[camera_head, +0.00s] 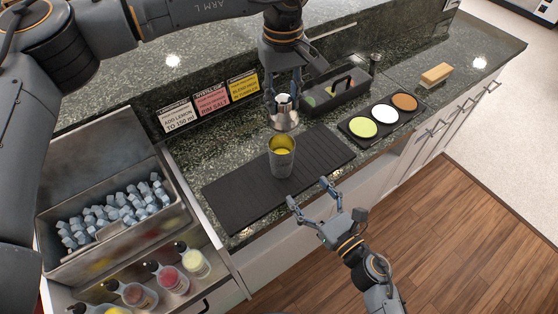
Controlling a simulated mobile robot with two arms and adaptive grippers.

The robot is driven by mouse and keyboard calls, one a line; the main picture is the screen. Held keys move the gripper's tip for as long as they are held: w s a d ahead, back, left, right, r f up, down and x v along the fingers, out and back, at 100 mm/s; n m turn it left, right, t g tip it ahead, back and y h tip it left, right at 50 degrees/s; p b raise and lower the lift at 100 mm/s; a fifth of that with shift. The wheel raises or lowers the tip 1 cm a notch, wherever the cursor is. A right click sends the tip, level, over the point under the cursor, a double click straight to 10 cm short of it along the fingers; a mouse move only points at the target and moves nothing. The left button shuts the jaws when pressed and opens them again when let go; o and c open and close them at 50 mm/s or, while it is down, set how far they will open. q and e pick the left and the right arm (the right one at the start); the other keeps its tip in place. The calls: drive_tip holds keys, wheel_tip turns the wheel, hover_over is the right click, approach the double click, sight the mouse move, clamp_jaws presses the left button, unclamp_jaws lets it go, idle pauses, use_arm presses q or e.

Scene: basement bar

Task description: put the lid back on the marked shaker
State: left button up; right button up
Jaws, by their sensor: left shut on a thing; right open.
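The shaker (282,158) is a metal cup standing upright on the black bar mat (232,200). It is open at the top, and yellow shows inside. The metal lid (284,121) is in my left gripper (283,97), which points down and is shut on it. The lid is above the shaker's mouth, apart from it. No clear mark on the shaker can be made out. My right gripper (308,201) is open and empty, in front of the mat's front edge, to the lower right of the shaker.
Ice fills a metal bin (75,262) at left, with several bottles (195,262) in front. Three signs (211,98) stand behind the mat. A black caddy (340,100), a tray with three coloured rimming dishes (383,114) and a brush (436,74) are at right.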

sight(288, 167)
use_arm(q)
drive_tip(key=shift+a, duration=0.15)
use_arm(e)
drive_tip(key=x, duration=1.2)
drive_tip(key=shift+a, duration=0.1)
clamp_jaws()
use_arm(q)
drive_tip(key=shift+f, duration=2.45)
